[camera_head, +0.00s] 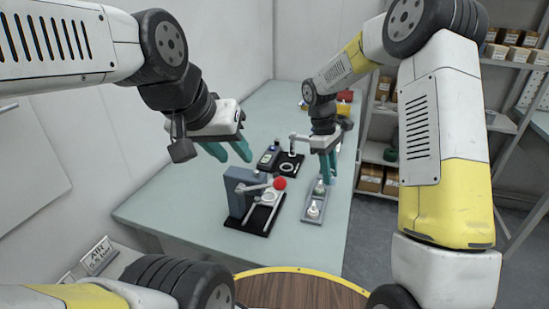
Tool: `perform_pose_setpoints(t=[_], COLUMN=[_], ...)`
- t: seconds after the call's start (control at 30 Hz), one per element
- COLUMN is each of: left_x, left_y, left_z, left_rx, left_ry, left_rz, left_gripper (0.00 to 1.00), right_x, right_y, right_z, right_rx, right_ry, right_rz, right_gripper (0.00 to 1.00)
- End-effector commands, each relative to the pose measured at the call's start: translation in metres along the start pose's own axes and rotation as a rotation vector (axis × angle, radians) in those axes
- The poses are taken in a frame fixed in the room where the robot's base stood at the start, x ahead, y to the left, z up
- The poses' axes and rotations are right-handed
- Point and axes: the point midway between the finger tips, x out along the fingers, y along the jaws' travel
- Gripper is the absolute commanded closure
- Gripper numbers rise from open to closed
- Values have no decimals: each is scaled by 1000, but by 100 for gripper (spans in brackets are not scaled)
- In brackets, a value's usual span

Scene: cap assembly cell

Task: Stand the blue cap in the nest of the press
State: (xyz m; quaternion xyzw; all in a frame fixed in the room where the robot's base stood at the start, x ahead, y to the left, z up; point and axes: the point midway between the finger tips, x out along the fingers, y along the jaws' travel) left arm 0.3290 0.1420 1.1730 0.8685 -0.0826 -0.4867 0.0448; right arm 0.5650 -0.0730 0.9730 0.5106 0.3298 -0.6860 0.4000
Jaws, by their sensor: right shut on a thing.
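The press (235,190) stands on the table in front of me, a blue-grey column on a black base, with a red ball (280,183) on its lever. A pale ring, perhaps its nest, shows partly behind the lever. My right gripper (328,176) is right of the press, over the far part of a grey tray (306,219). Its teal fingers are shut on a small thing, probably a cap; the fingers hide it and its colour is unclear. My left gripper (230,155) is open and empty, above and behind the press.
The tray holds a greenish cap (319,188) and a white cap (314,211). Behind the press is a black fixture (289,166) with a pale ring. Red and yellow bins (343,108) stand at the table's far end. Shelves with boxes stand at right. The table's left part is clear.

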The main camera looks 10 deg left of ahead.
Motion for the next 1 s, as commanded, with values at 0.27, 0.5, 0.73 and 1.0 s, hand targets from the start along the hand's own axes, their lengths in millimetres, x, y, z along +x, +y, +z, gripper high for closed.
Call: perform_pose_setpoints(t=[0.27, 0.5, 0.73, 1.0], left_x=[0, 0, 0, 0], left_y=[0, 0, 0, 0], left_z=[0, 0, 0, 0], left_rx=[0, 0, 0, 0], left_ry=[0, 0, 0, 0], left_rz=[0, 0, 0, 0], left_gripper=[64, 64, 64, 64], right_x=[-32, -56, -60, -37], right_y=[-71, -111, -121, -120], right_z=[-74, -117, -128, -134], right_rx=[554, 817, 886, 888], right_ry=[185, 260, 275, 273], right_rz=[-75, -78, -75, -75], right_gripper=[87, 87, 87, 87])
